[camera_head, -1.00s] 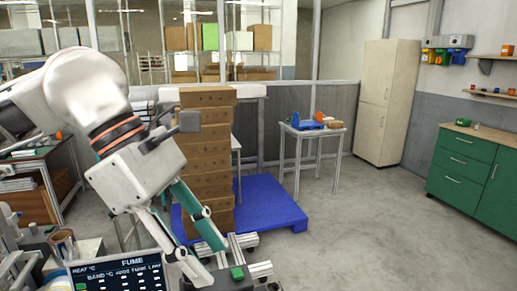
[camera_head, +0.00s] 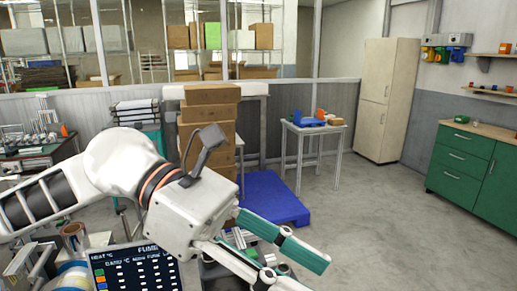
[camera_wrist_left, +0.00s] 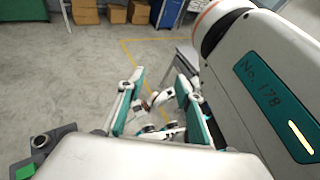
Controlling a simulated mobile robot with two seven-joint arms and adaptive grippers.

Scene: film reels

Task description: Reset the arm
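My left arm comes in from the left in the head view, white with a dark and orange ring. Its gripper (camera_head: 308,274) points to the lower right, over the bench's right end. In the left wrist view the two teal-padded fingers of my left gripper (camera_wrist_left: 160,80) stand well apart with nothing held between them. Beyond them, low and small, show white arm parts with an orange ring that look like my right arm; its fingers are too small to read. The head view does not show my right gripper.
A screen (camera_head: 135,270) and reels (camera_head: 74,236) stand at the lower left, close under my left arm. Grey floor (camera_head: 385,220) is clear to the right, before green drawers (camera_head: 462,152).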

